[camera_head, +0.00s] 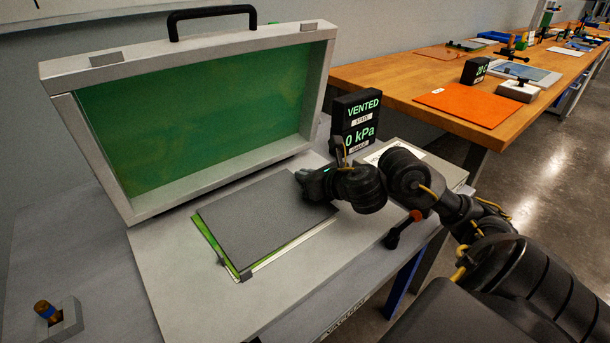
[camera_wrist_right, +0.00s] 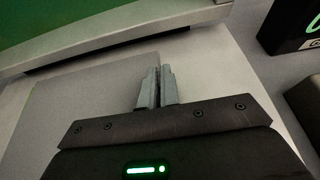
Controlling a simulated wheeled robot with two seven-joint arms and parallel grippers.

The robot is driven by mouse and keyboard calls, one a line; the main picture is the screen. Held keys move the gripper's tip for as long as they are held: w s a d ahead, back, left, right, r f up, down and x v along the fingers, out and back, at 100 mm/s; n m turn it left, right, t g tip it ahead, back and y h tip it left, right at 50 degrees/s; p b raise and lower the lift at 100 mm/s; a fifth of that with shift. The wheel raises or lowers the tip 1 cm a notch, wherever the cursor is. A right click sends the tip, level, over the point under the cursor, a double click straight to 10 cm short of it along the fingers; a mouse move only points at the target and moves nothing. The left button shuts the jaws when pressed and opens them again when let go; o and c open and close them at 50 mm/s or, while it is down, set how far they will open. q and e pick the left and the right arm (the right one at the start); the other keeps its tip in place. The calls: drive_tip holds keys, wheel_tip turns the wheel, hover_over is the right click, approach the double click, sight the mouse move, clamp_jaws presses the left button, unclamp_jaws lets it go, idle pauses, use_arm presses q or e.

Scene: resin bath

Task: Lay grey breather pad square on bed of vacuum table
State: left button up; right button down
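The grey breather pad (camera_head: 255,220) lies over the bed of the vacuum table (camera_head: 185,290), with a green-yellow layer (camera_head: 213,241) showing along its left and front edges. I cannot tell whether the pad rests fully flat. My right gripper (camera_head: 301,180) is at the pad's right edge, near the back. In the right wrist view its fingers (camera_wrist_right: 156,88) are close together at the edge of the pad (camera_wrist_right: 90,100) and look shut on it. The table's lid (camera_head: 195,120) stands open behind the pad. My left gripper is not in view.
A black display (camera_head: 357,125) reading VENTED and 0 kPa stands right of the lid, behind my right arm. A grey block with a brown peg (camera_head: 45,311) is at the lower left. A wooden bench (camera_head: 450,90) with an orange sheet (camera_head: 468,105) stands at the back right.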

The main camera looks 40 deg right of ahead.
drive_tip(key=shift+f, duration=0.1)
drive_tip(key=c, duration=2.1)
unclamp_jaws()
drive_tip(key=o, duration=0.5)
drive_tip(key=shift+o, duration=0.2)
